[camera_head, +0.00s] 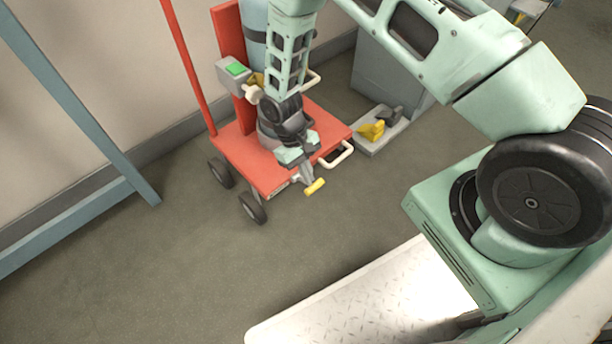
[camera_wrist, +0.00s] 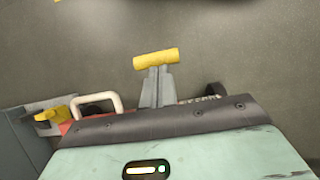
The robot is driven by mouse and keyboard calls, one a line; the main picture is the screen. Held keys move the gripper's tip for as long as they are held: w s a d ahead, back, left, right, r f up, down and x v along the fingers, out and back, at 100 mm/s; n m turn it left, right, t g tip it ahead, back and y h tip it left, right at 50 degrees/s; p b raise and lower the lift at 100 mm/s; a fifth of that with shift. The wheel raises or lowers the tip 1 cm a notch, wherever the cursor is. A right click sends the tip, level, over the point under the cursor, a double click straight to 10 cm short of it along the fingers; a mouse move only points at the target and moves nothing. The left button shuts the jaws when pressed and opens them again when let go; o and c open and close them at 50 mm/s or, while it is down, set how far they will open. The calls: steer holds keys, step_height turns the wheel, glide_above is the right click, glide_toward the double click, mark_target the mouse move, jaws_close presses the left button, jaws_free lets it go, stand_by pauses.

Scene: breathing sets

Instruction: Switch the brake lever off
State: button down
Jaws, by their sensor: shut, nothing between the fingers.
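A yellow bar-shaped grip (camera_head: 315,186), which looks like the brake lever's handle, is at the front edge of the red cart (camera_head: 240,163). It also shows in the wrist view (camera_wrist: 156,58), lying crosswise just beyond my fingertips. My gripper (camera_head: 306,176) is shut and points down at the yellow grip. In the wrist view the grey fingers (camera_wrist: 157,80) are together, with their tips close against the grip. I cannot tell whether they touch it. The lever's stem and pivot are hidden behind my gripper.
The cart carries a tall blue cylinder, a grey box with a green button (camera_head: 236,69) and a white loop handle (camera_head: 337,155). A grey block with yellow and black pedals (camera_head: 372,130) stands right of it. A blue frame (camera_head: 90,115) is at left. The floor in front is clear.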

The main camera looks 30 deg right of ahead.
steer(key=shift+w+r+p, duration=0.1)
steer(key=shift+r+p, duration=0.45)
steer(key=shift+r, duration=1.5)
steer(key=s+a+r+n+t, duration=0.1)
steer(key=a+r, duration=0.2)
steer(key=r, duration=0.4)
steer(key=s+a+r+y, duration=0.1)
steer(key=s+a+r, duration=0.15)
steer(key=r, duration=0.35)
steer(key=s+a+r+n+t, duration=0.1)
steer(key=a+r, duration=0.2)
steer(key=r, duration=0.4)
steer(key=s+r+n+t, duration=0.3)
steer(key=s+r, duration=0.9)
steer(key=s, duration=0.2)
step_height(320, 180, up, 37)
steer(key=p, duration=3.6)
steer(key=shift+s+a+y+p, duration=0.15)
steer(key=shift+s+y+p, duration=0.05)
steer(key=shift+y+p, duration=0.2)
